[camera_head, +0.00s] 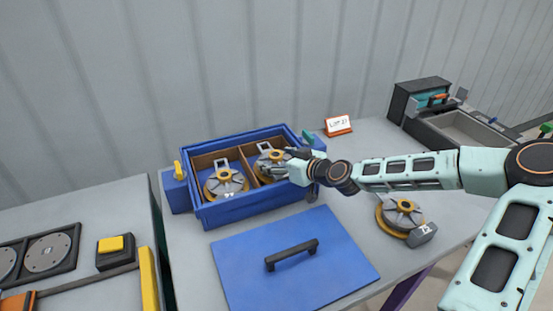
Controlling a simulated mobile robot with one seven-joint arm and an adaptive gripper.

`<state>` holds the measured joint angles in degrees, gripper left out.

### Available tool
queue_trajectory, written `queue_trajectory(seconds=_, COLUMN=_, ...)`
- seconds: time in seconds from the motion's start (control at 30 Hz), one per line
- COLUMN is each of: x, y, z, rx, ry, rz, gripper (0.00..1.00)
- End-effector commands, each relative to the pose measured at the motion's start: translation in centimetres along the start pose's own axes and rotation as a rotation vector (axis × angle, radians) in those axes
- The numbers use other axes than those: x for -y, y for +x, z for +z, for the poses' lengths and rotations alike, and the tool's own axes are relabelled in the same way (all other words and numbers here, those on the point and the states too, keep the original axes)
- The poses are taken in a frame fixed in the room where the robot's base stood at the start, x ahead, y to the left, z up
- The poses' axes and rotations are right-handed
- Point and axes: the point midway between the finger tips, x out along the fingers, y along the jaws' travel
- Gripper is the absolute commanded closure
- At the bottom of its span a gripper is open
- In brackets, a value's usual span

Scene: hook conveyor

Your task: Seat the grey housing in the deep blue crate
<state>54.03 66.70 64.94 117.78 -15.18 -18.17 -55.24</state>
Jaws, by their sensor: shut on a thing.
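The deep blue crate (246,201) stands on the grey table near the wall, with a brown divider (247,170) making two compartments. One grey housing with a yellow ring (226,182) sits in the left compartment. Another grey housing (264,163) is at the right compartment, with my gripper (285,160) shut on its right side. The gripper partly hides this housing, and I cannot tell whether it rests on the crate's floor. A third grey housing (402,215) is on the table to the right of the crate.
A blue lid with a black handle (292,255) lies flat in front of the crate. A small sign (338,125) stands behind, right of the crate. A dark box (418,100) and grey tray (465,130) are at the far right. Left is another bench with a yellow button (110,244).

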Motion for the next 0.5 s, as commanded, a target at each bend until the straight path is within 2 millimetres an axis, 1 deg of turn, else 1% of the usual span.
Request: queue_trajectory(seconds=0.5, x=0.0, y=-0.7, z=-1.8, rx=-0.002, ry=-0.002, rz=0.001, gripper=0.69)
